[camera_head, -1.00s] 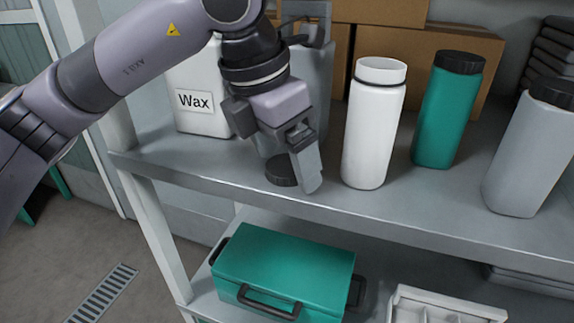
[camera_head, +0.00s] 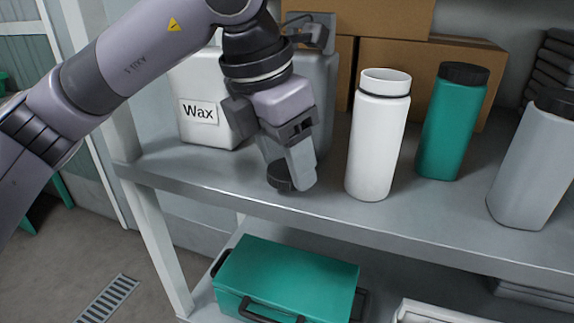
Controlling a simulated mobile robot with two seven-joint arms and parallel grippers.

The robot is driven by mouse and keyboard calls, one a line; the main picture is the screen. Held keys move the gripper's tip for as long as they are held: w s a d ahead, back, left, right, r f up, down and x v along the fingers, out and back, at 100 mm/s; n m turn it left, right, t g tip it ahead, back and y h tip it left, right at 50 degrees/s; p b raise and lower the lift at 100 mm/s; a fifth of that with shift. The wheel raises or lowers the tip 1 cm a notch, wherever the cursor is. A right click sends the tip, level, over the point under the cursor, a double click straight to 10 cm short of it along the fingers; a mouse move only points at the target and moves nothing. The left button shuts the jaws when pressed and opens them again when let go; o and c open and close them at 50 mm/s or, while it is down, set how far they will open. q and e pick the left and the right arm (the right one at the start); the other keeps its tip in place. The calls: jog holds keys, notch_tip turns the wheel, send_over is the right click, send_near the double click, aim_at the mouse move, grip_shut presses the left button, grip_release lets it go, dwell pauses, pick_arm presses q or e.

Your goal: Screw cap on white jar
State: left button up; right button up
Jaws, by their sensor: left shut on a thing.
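The white jar (camera_head: 375,148) stands upright on the shelf, with no cap on its open mouth. A dark round cap (camera_head: 277,176) is at the shelf's front edge, left of the jar, partly hidden by my left gripper (camera_head: 290,172). My left gripper points down and is shut on the cap. I cannot tell whether the cap still touches the shelf. My right gripper is out of view.
A green jar (camera_head: 450,125) and a grey jar (camera_head: 530,160), both with black caps, stand right of the white jar. A white Wax container (camera_head: 205,134) and cardboard boxes (camera_head: 435,65) stand behind. A green case (camera_head: 285,278) is on the lower shelf (camera_head: 205,300).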

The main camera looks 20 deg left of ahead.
aim_at(285, 172)
pick_arm(q)
jog(key=v, duration=0.3)
jog(key=d+v, duration=0.1)
jog(key=v, duration=0.1)
jog(key=shift+w+r+b, duration=0.3)
jog(key=shift+r, duration=0.15)
jog(key=s+b, duration=0.3)
jog(key=s, duration=1.6)
jog(key=shift+a+b, duration=0.35)
jog(key=shift+a, duration=0.1)
